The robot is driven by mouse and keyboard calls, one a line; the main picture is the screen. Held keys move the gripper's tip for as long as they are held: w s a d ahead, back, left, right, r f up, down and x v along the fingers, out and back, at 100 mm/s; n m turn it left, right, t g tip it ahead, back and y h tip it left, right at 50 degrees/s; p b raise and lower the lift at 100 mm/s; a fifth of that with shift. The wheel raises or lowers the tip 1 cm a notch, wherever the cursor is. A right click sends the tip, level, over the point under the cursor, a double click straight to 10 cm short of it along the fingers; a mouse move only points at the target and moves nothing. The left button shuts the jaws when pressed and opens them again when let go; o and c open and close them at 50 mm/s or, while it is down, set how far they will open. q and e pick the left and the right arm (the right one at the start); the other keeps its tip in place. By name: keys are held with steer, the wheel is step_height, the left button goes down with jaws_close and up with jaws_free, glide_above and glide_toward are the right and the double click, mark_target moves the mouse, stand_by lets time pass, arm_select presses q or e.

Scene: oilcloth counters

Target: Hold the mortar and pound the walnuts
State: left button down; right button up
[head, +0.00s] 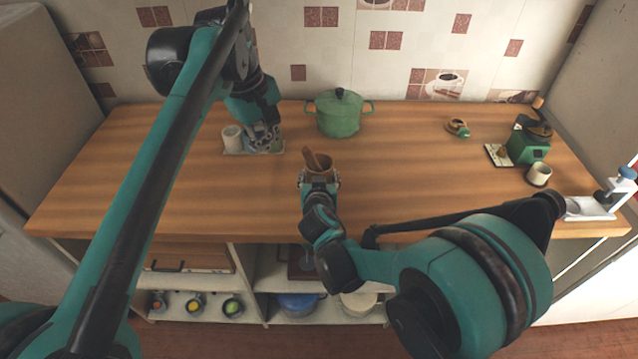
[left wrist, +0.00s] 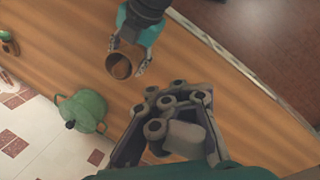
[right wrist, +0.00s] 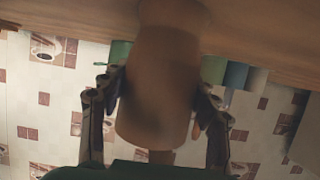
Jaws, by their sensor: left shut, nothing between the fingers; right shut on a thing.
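My right gripper (head: 319,180) is shut around the mortar's sides; the right wrist view shows the mortar (right wrist: 158,90) between both fingers. The left wrist view looks into the mortar (left wrist: 117,66), where something brown shows; I cannot make out walnuts.
A green lidded pot (head: 338,116) stands behind the mortar. A green machine (head: 528,146), another cup (head: 539,174) and a small brown-green item (head: 457,128) are at the right. The counter between is clear.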

arm_select(q)
steer(key=shift+f, duration=0.15)
steer(key=shift+a+x, duration=0.2)
steer(key=shift+x, duration=0.75)
steer(key=shift+a+x, duration=0.2)
steer(key=shift+x, duration=0.75)
steer(key=shift+s+f, duration=0.1)
steer(key=shift+s, duration=0.1)
steer(key=shift+d+v, duration=0.2)
steer(key=shift+v, duration=0.75)
steer(key=shift+w+r, duration=0.1)
steer(key=shift+r, duration=0.1)
steer(key=shift+d+v, duration=0.25)
steer(key=shift+v, duration=1)
